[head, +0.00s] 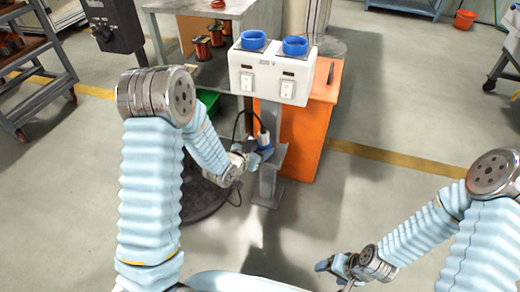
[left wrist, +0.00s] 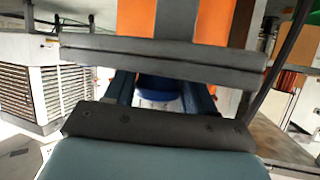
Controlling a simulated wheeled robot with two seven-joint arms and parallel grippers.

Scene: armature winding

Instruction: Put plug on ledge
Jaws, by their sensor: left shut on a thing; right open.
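The plug (head: 264,140) has a white body and a blue collar, and a black cable runs from it. My left gripper (head: 257,155) is shut on it at the ledge's left side. The grey ledge (head: 281,153) sticks out from the post below the white socket box; whether the plug touches it, I cannot tell. In the left wrist view the plug's blue collar (left wrist: 157,88) sits between my fingers, partly hidden behind a dark bar. A grey plate (left wrist: 165,58), apparently the ledge, crosses in front of it. My right gripper (head: 336,267) is open and empty at the lower right.
The white box (head: 269,76) with two blue sockets and two switches tops the grey post (head: 268,184). An orange cabinet (head: 319,120) stands close behind. A workbench (head: 205,8) with copper coils is at the back.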

